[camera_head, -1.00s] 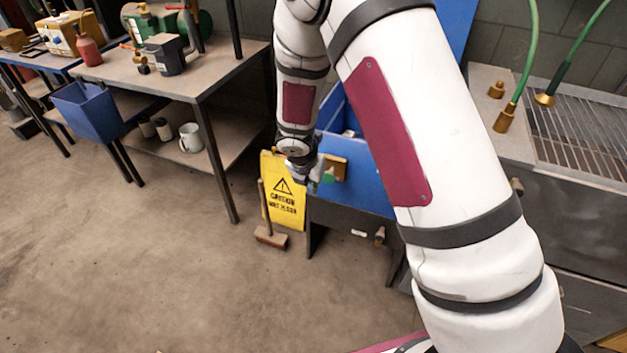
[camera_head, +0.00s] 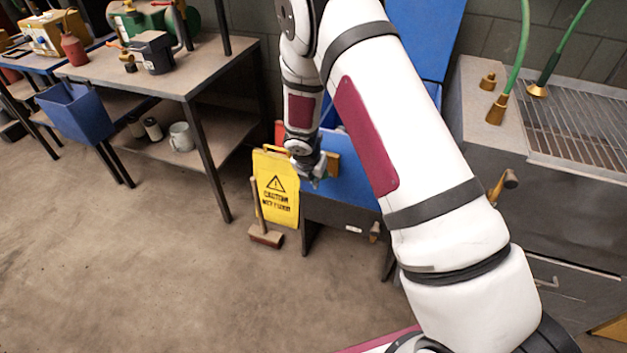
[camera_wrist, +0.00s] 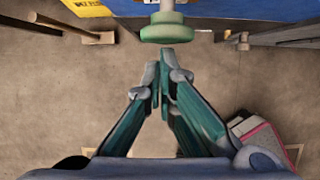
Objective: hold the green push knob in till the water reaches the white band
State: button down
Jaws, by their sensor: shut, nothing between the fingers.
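The green push knob (camera_wrist: 167,28) is a round disc on a pale stem at the top middle of the wrist view. It sticks out from the blue box (camera_wrist: 225,10). My gripper (camera_wrist: 164,62) is shut and empty, its tips just short of the knob in the picture; I cannot tell whether they touch it. In the head view my gripper (camera_head: 316,178) is low at the front of the blue box (camera_head: 352,190), where I cannot make out the knob. The water and the white band are not visible to me in either view.
A yellow caution sign (camera_head: 275,190) and a broom (camera_head: 266,237) stand left of the box. A workbench (camera_head: 150,70) is further left. A grey sink unit (camera_head: 560,200) with green hoses is at the right. The floor in front is clear.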

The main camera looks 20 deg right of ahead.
jog(key=shift+w+d, duration=0.8)
jog(key=shift+w, duration=0.35)
jog(key=shift+d, duration=0.1)
dwell(6.8)
